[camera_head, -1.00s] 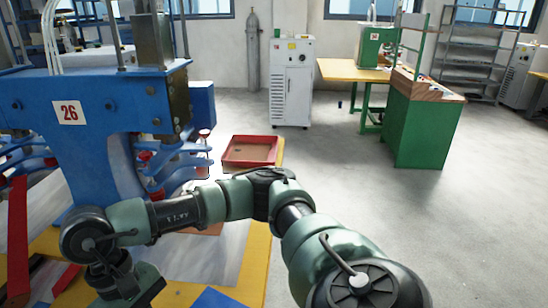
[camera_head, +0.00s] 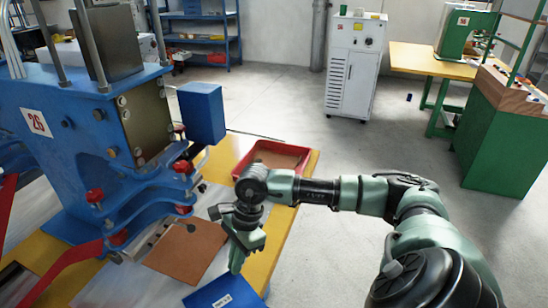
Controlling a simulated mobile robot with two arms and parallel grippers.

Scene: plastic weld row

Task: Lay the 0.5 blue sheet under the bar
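A blue sheet (camera_head: 226,291) with a small white label lies at the bottom edge of the view, partly cut off by the frame. My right gripper (camera_head: 238,266) points down just above and behind the blue sheet, beside the brown sheet. Its fingertips overlap in this view, so its opening is hidden, and I see nothing held in it. The blue press (camera_head: 75,140) marked 26 stands at the left. Its blue lower arms (camera_head: 150,200) with red knobs reach over the table; I cannot tell which part is the bar. My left gripper is not in view.
A brown sheet (camera_head: 186,249) lies on the table by the press arms. A red tray (camera_head: 262,150) stands on the yellow table edge (camera_head: 285,215) behind my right wrist. A red lever (camera_head: 65,272) slants at the lower left. Open floor lies to the right.

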